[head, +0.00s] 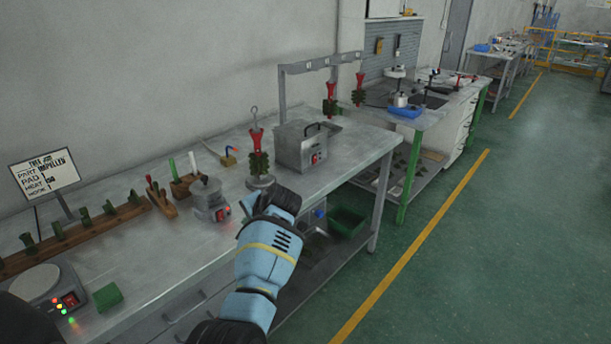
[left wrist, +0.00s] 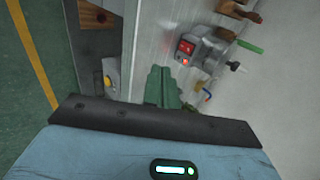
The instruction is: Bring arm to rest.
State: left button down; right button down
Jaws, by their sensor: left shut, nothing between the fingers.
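My left gripper (head: 282,203) shows in the head view at the front edge of the long workbench (head: 235,240), with my light blue forearm running down toward the bottom. Its dark fingers are close together with nothing visible held in them. In the picture it is just in front of the round base (head: 260,182) of a stand with a red and dark green wax tree (head: 257,162). I cannot tell the exact gap. In the left wrist view a dark green shape (left wrist: 162,88) shows beyond my blue wrist housing. My right gripper is not in view.
A metal box (head: 300,148) and a grey heater pot (head: 209,200) stand on the bench. A wooden rack (head: 75,236), a scale (head: 36,284) and a green block (head: 107,297) are at the left. A green bin (head: 347,221) sits below. The floor (head: 480,260) at right is clear.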

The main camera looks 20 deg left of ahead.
pick_arm(q)
jog(key=s+d+f+t+h, duration=0.1)
jog(key=s+f+t+h, duration=0.1)
jog(key=s+f, duration=0.6)
jog(key=s+d+f+t+h, duration=0.15)
jog(key=s+f, duration=0.35)
jog(key=f, duration=0.5)
jog(key=s+d+f+h, duration=0.1)
jog(key=s+d, duration=0.3)
jog(key=s, duration=0.4)
jog(key=s+d+f+n+t+h, duration=0.1)
jog(key=s+d+h, duration=0.2)
jog(key=s+d, duration=0.2)
jog(key=s+d+f+n+t+h, duration=0.1)
jog(key=s+d, duration=0.4)
jog(key=s, duration=0.7)
jog(key=shift+h, duration=0.75)
jog(key=shift+a+f+n+t, duration=0.1)
jog(key=shift+f+n+t, duration=0.05)
jog(key=shift+n+t, duration=0.15)
